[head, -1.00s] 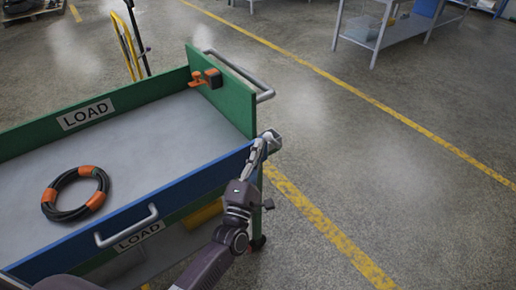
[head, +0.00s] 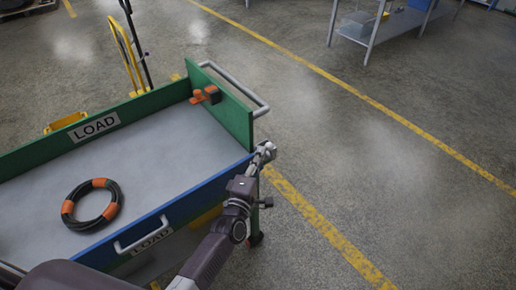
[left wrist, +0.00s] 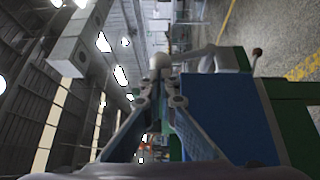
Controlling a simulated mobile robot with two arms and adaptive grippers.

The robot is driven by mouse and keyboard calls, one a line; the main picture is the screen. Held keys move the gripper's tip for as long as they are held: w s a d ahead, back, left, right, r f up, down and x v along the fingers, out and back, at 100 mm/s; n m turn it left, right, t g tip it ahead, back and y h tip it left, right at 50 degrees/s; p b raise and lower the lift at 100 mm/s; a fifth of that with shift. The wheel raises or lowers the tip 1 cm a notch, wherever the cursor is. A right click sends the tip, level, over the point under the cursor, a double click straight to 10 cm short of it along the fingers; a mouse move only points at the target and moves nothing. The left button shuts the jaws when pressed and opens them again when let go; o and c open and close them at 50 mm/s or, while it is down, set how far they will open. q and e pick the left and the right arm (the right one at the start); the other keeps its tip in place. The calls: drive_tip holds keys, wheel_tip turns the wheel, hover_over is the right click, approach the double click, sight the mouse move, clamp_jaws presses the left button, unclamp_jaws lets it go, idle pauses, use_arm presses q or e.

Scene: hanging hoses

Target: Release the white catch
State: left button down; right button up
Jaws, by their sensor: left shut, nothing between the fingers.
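My left gripper (head: 266,149) is at the right end of the cart's blue side panel (head: 190,198), near its top corner. Its fingers are closed together and look empty. In the left wrist view the fingers of the gripper (left wrist: 160,66) converge beside the blue panel (left wrist: 225,120). My right gripper is not in view.
The green-walled cart has a grey deck with a coiled black hose with orange bands (head: 92,205). An orange and black fitting (head: 207,95) sits on its far-right wall. A push handle (head: 240,85) juts out at the right. The floor to the right is clear.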

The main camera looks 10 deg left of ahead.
use_arm(q)
drive_tip(key=shift+w+d+r, duration=0.15)
drive_tip(key=shift+w+r, duration=0.05)
drive_tip(key=shift+r, duration=0.05)
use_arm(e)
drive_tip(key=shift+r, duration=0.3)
use_arm(q)
drive_tip(key=shift+w+d+r, duration=0.45)
drive_tip(key=shift+w, duration=0.15)
